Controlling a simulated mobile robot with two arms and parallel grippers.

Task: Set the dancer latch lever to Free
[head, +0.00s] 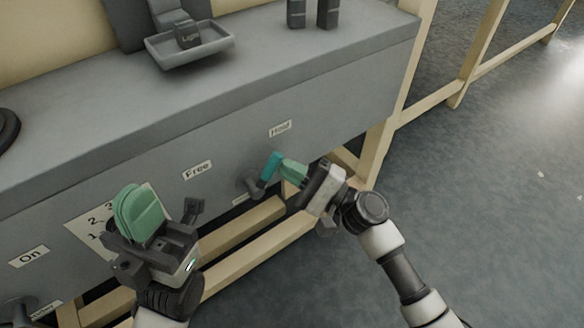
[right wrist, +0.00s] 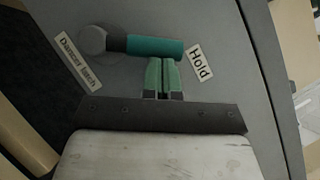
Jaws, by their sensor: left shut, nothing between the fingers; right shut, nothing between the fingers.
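The dancer latch lever has a teal handle (head: 271,167) on a grey pivot (head: 252,186) on the cabinet's front face. Its handle points up toward the Hold label (head: 280,129); the Free label (head: 197,170) is to the left. In the right wrist view the handle (right wrist: 155,47) runs from the pivot toward the Hold label (right wrist: 200,62). My right gripper (head: 287,168) is shut and empty, its green fingertips (right wrist: 164,64) right beside the handle; I cannot tell whether they touch it. My left gripper (head: 140,212) is shut and empty, before the cabinet's left part.
The Dancer latch label (right wrist: 78,62) is beside the pivot. A numbered plate (head: 88,222) is partly behind my left gripper, with an On label (head: 28,257) farther left. A grey tray (head: 190,45) is on the cabinet top. Wooden rails (head: 250,250) run below; open floor lies right.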

